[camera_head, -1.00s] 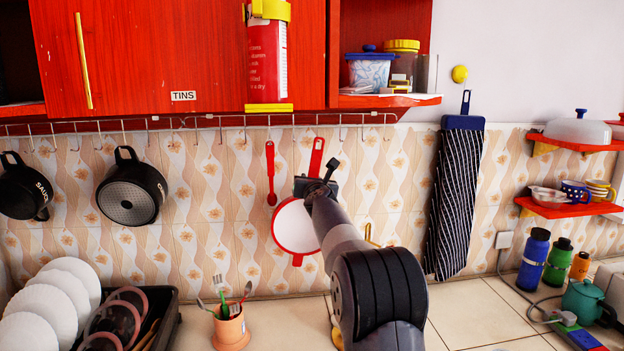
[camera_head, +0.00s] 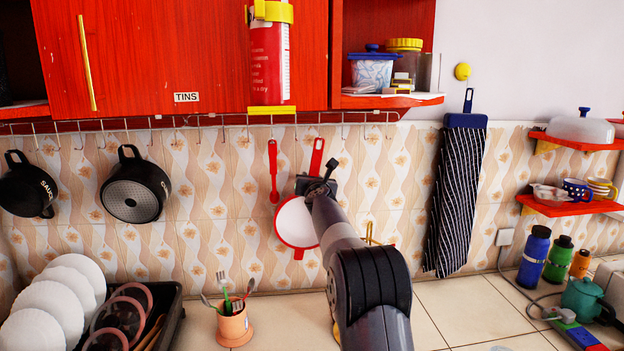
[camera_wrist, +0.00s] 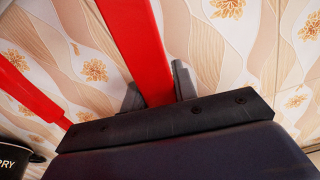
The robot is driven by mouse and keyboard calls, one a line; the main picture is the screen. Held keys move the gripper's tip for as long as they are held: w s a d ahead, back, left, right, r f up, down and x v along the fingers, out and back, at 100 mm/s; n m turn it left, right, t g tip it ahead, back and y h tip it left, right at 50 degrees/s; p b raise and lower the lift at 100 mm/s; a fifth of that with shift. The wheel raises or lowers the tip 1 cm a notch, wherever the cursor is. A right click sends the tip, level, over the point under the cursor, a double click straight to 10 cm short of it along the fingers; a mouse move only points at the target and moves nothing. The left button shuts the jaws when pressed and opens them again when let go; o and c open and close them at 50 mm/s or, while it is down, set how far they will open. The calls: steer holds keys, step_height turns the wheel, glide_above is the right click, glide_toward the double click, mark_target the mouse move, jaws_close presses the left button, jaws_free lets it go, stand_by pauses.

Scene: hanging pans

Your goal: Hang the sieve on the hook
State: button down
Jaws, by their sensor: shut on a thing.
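The sieve (camera_head: 295,221) has a white round face with a red rim and a long red handle (camera_head: 317,158). It is upright, handle up, in front of the tiled wall. My gripper (camera_head: 316,184) is shut on the lower part of the handle. In the wrist view the red handle (camera_wrist: 133,40) passes between the two grey fingers of my gripper (camera_wrist: 158,88). The hook rail (camera_head: 215,119) runs under the red cabinet. The handle's top end is just below the rail in the head view; I cannot tell whether it touches a hook.
A red spoon (camera_head: 273,170) hangs close left of the sieve. Two black pans (camera_head: 135,190) (camera_head: 27,188) hang further left. A striped apron (camera_head: 458,195) hangs at the right. A utensil cup (camera_head: 234,324) stands on the counter below. Rail hooks right of the handle look empty.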

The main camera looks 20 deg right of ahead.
stand_by(0.4)
steer(key=c, duration=1.1)
jaws_free()
steer(key=shift+o, duration=0.2)
